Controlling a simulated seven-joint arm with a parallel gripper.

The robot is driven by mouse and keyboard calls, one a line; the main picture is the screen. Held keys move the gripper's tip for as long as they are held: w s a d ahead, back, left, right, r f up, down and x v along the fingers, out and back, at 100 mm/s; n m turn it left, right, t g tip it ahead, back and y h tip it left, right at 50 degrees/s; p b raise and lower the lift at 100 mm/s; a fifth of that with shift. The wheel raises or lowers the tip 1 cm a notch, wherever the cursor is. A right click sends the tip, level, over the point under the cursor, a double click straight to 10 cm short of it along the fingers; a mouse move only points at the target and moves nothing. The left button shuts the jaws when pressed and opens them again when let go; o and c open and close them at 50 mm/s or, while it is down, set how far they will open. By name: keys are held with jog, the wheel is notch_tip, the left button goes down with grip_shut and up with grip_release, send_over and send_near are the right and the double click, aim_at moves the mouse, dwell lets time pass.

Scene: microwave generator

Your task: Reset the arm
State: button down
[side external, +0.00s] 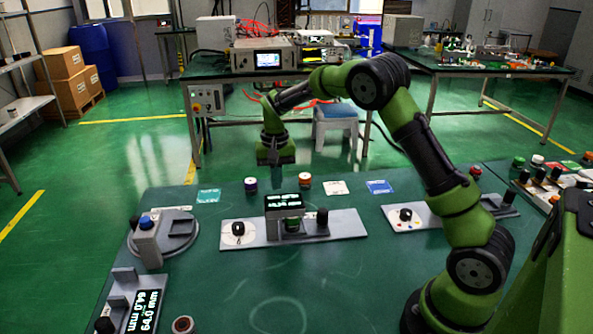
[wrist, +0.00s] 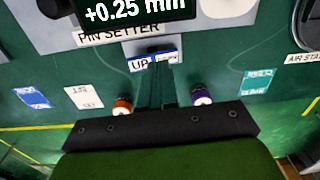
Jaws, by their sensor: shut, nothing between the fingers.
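My gripper (side external: 276,160) hangs pointing down near the far edge of the green work table (side external: 300,270), behind the pin setter (side external: 284,202) in the side view. It is shut and empty, held above the table. In the wrist view the closed dark fingers (wrist: 162,85) point toward the pin setter's label "UP" (wrist: 140,65). The pin setter's display (wrist: 135,10) reads "+0.25 mm" there. The gripper's own body hides the lower part of the wrist view.
An orange-topped vial (side external: 305,181) and a purple vial (side external: 251,185) stand near the far edge, with small cards (side external: 336,188) beside them. A station with a blue button (side external: 147,228) is at left. A plate with a black knob (side external: 406,214) is at right.

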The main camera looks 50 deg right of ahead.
jog(key=s+a+r+n+t, duration=0.1)
jog(key=s+a+r, duration=0.3)
jog(key=s, duration=0.4)
jog(key=s+a+r+n+t+y, duration=0.1)
jog(key=s+a+r+n+t, duration=0.1)
jog(key=s+r, duration=0.4)
jog(key=s+a+r+n+t, duration=0.1)
jog(key=s+a+r+t, duration=0.3)
jog(key=s, duration=0.7)
jog(key=shift+s+a+r+y, duration=0.35)
jog(key=shift+a+r, duration=0.5)
jog(key=shift+a, duration=0.35)
